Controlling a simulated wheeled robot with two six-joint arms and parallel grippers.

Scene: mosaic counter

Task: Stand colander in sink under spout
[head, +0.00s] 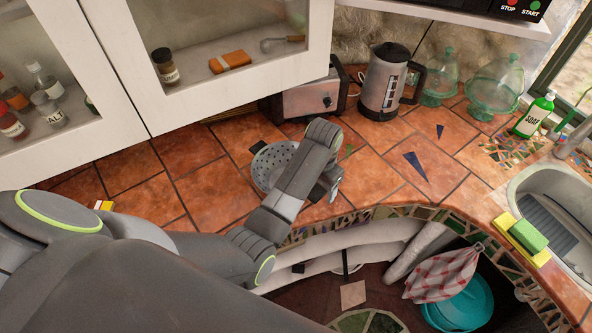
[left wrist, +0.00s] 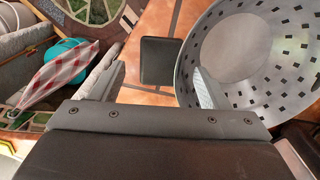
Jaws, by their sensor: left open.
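The grey metal colander (head: 262,172) with dark holes stands on the orange tiled counter, partly hidden by my left arm. It also fills the upper right of the left wrist view (left wrist: 237,45). My left gripper (head: 333,188) is open beside the colander's right side. In the left wrist view a dark flat piece (left wrist: 160,62), which looks like a colander handle, lies between the open fingers, with no finger closed on it. The sink (head: 520,187) is at the far right, with the metal spout (head: 567,146) behind it, partly cut off. My right gripper is not seen.
A toaster (head: 308,99), an electric kettle (head: 384,78) and glass jars (head: 495,88) line the back. A green soap bottle (head: 535,115) stands near the sink; sponges (head: 527,236) lie on its left rim. Cabinets overhang the left. Counter between colander and sink is mostly clear.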

